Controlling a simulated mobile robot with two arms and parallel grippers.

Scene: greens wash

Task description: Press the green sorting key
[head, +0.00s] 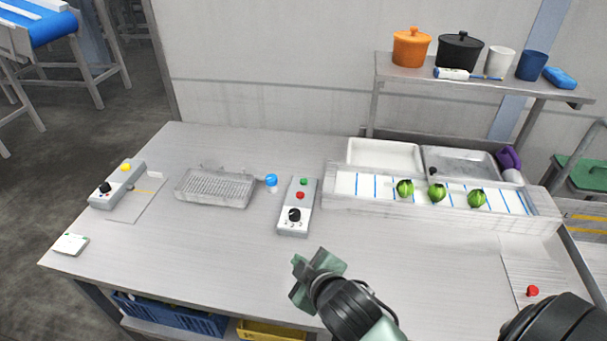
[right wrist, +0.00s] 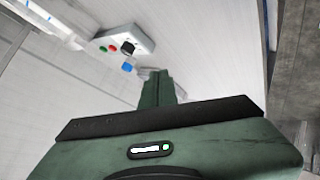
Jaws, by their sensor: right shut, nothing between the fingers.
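The green sorting key (head: 304,181) is a small round button at the far end of a light grey control box (head: 297,222) on the table. A red key (head: 300,195) and a black knob (head: 294,214) sit nearer on the same box. In the right wrist view the green key (right wrist: 103,48) shows at upper left. My right gripper (head: 312,272) is shut and empty, nearer than the box and apart from it; its fingers also show in the right wrist view (right wrist: 157,88). My left gripper is not in view.
A wire rack (head: 215,188) and a blue-topped item (head: 271,182) stand left of the box. A clear-walled lane (head: 345,185) with green heads (head: 437,192) lies to the right. Another box (head: 118,185) with a yellow button is far left. The table front is mostly clear.

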